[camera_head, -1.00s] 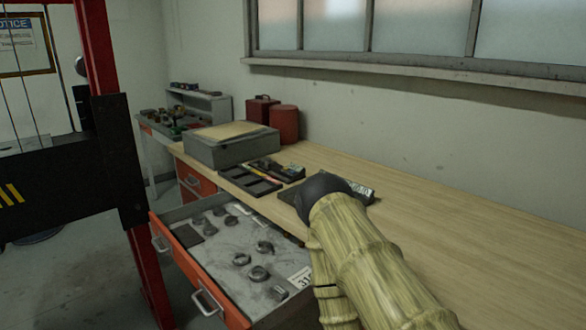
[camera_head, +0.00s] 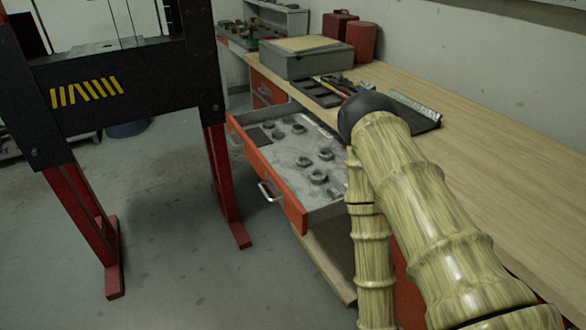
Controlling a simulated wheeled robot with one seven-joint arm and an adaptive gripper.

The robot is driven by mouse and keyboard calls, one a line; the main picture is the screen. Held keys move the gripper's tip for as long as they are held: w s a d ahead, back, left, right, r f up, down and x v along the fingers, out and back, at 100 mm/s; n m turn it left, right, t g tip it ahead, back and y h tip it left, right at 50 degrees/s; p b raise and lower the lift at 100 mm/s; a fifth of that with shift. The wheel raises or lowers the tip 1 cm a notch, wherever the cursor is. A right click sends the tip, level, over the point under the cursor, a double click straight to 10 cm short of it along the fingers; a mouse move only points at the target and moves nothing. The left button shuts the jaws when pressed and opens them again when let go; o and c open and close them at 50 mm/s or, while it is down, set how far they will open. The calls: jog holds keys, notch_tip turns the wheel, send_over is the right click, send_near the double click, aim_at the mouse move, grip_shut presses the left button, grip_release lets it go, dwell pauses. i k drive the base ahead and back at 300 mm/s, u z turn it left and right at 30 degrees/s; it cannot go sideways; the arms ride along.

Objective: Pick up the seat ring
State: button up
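Several small dark ring-shaped parts lie in an open drawer (camera_head: 262,172) with an orange front, under the workbench. Two rings (camera_head: 326,154) and (camera_head: 318,176) lie near the drawer's right end, with another (camera_head: 305,160) just left of them. More small parts (camera_head: 299,128) lie further back. I cannot tell which one is the seat ring. My arm, in a bamboo-patterned cover, crosses the right side of the view and hides the drawer's near right corner. My gripper is not in view.
The wooden workbench (camera_head: 480,165) runs along the wall, with a black tray (camera_head: 318,93), a grey box (camera_head: 298,60) and red canisters (camera_head: 362,42) on it. A red and black press frame (camera_head: 128,85) stands at left. Grey floor (camera_head: 180,200) is clear between frame and drawer.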

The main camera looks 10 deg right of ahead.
aim_at(302, 165)
jog(key=u, duration=0.45)
jog(key=k, duration=1.05)
jog(key=u, duration=0.4)
jog(key=i, duration=1.25)
jog(key=z, duration=1)
jog(key=i, duration=1.15)
jog(key=z, duration=0.75)
